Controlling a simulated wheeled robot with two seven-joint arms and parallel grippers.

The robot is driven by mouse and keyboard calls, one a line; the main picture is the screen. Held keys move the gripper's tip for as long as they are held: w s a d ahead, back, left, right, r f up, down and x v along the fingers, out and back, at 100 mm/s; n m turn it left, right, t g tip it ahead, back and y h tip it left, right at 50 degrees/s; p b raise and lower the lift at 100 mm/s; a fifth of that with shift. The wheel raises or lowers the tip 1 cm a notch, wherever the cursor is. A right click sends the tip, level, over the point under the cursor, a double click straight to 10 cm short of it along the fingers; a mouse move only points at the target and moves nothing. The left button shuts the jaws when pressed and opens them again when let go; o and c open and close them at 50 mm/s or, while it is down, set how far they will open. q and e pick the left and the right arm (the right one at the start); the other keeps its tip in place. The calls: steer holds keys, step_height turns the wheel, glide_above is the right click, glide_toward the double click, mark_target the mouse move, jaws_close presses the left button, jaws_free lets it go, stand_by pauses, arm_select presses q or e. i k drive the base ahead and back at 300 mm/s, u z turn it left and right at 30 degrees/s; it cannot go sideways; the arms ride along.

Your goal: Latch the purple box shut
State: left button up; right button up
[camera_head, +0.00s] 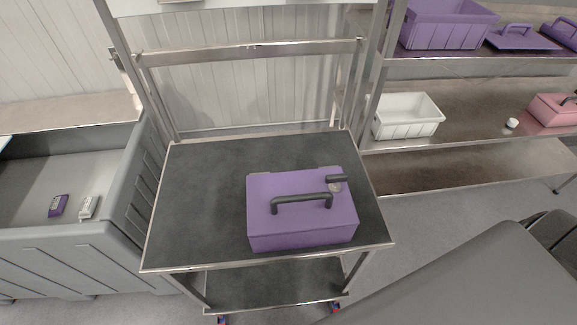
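The purple box (290,227) stands upright on the right half of the dark top of a metal cart (195,210). Its lid lies down on the body and looks closed. A dark bar handle (302,198) runs across the lid. A small dark latch lever (337,179) with a round grey piece under it sits near the lid's back right corner. I cannot tell from here whether the latch is engaged. Neither of my grippers shows in this view, and nothing is seen touching the box.
A grey bin (60,245) at the left holds a small purple item (58,206) and a small white item (88,207). Shelves at the right carry a purple crate (445,28), a white bin (407,117) and a pink box (555,109). The cart top's left half is clear.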

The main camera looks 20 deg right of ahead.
mark_target(333, 180)
steer(key=u, duration=0.65)
steer(key=k, duration=1.05)
steer(key=z, duration=0.7)
